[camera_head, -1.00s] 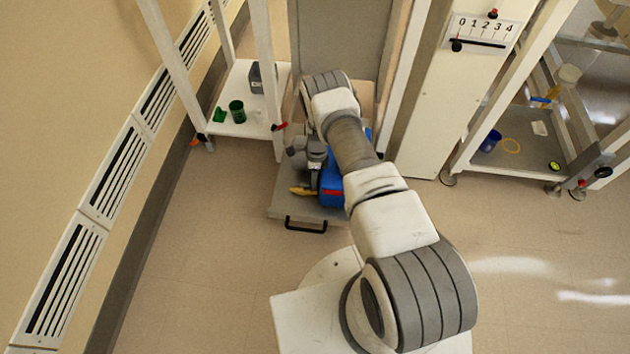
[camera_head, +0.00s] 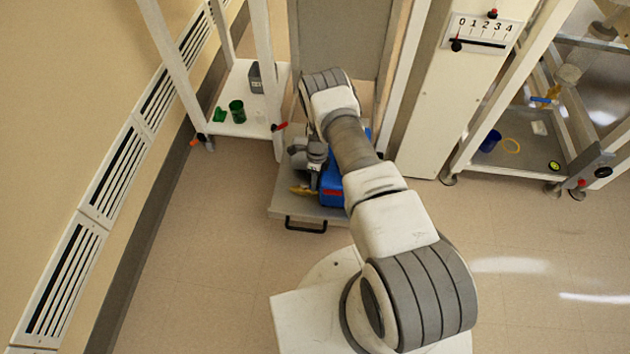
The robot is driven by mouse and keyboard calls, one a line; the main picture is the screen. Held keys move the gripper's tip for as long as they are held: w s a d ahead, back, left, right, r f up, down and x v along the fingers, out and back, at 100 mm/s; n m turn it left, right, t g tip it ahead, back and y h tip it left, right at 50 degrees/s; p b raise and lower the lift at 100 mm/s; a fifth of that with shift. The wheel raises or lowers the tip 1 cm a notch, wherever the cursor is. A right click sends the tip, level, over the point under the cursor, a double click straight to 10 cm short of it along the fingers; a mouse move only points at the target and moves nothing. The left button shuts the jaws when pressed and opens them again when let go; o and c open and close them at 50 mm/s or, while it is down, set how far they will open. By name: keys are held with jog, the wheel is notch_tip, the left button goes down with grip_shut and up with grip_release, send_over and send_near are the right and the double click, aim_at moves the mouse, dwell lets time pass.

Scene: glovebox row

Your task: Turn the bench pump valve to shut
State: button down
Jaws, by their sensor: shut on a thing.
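A blue pump (camera_head: 332,186) with a red mark on its front sits on a grey tray (camera_head: 310,212) low in the middle of the view, partly covered by my arm. A yellow valve handle (camera_head: 300,190) sticks out to the left at the pump's front left side. My gripper (camera_head: 312,178) is dark grey and reaches down beside the pump at the handle. It is shut on the yellow valve handle. The fingertips are small and partly hidden, and the valve's body cannot be made out.
A white-framed shelf (camera_head: 232,125) with a green cup (camera_head: 237,111) stands at left. A white panel with a 0-4 scale (camera_head: 480,32) and another frame with a blue cup (camera_head: 491,140) stand at right. The floor in front is clear.

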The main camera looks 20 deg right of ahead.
jog(key=c, duration=0.8)
grip_release()
jog(key=shift+c, duration=0.2)
notch_tip(320, 180, up, 17)
jog(key=w+d+p, duration=0.1)
jog(key=w+p, duration=0.2)
jog(key=p, duration=0.2)
jog(key=shift+d+p, duration=0.3)
jog(key=shift+d, duration=0.05)
